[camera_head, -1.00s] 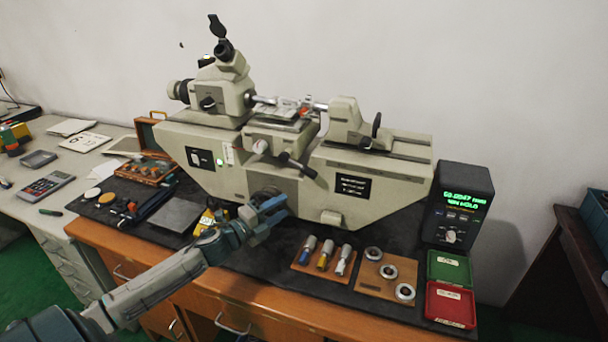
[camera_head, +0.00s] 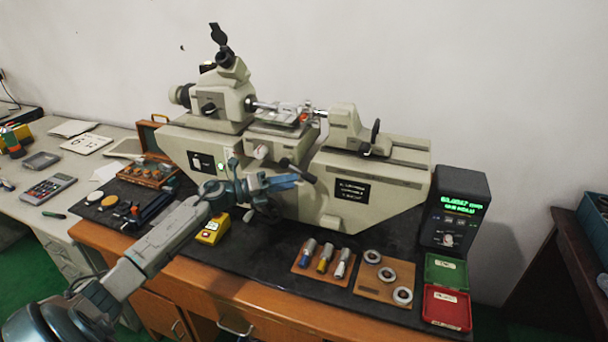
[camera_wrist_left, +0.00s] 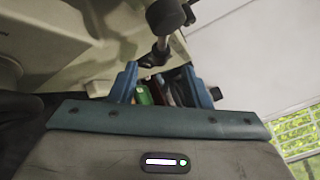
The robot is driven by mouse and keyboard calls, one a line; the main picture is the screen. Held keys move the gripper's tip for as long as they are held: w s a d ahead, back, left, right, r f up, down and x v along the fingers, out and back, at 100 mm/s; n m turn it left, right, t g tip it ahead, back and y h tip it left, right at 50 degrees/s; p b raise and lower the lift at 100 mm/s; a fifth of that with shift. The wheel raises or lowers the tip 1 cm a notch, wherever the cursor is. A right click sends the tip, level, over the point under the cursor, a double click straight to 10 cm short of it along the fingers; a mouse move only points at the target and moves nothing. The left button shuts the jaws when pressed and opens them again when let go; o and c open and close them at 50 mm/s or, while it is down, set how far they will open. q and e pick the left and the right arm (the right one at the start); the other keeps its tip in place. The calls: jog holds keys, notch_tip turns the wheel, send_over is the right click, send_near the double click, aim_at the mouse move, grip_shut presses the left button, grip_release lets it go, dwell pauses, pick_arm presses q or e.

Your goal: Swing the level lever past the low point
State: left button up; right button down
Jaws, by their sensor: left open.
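The lever (camera_head: 298,170) is a short dark arm with a black grip, on the front of the beige measuring machine (camera_head: 385,195) below its small table. It slants down to the right. My left gripper (camera_head: 288,181) is open, just below and left of the lever in the head view. In the left wrist view, a metal rod with a black knob (camera_wrist_left: 166,16), which looks like this lever, shows beyond the open blue fingers of my left gripper (camera_wrist_left: 162,88). I cannot tell if they touch. My right gripper is not in view.
A dark handwheel (camera_head: 268,208) is below my left gripper. A yellow box (camera_head: 212,231) sits near my forearm. Plugs on a wooden board (camera_head: 318,262), a ring board (camera_head: 384,281), red and green trays (camera_head: 447,306) and a digital readout (camera_head: 454,212) stand to the right.

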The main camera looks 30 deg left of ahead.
aim_at(303, 178)
pick_arm(q)
jog(key=p+x, duration=0.1)
jog(key=x, duration=0.2)
jog(key=shift+w+d+r+p, duration=0.15)
jog(key=shift+w+d+p, duration=0.1)
jog(key=shift+p, duration=0.05)
jog(key=shift+x, duration=0.8)
grip_shut()
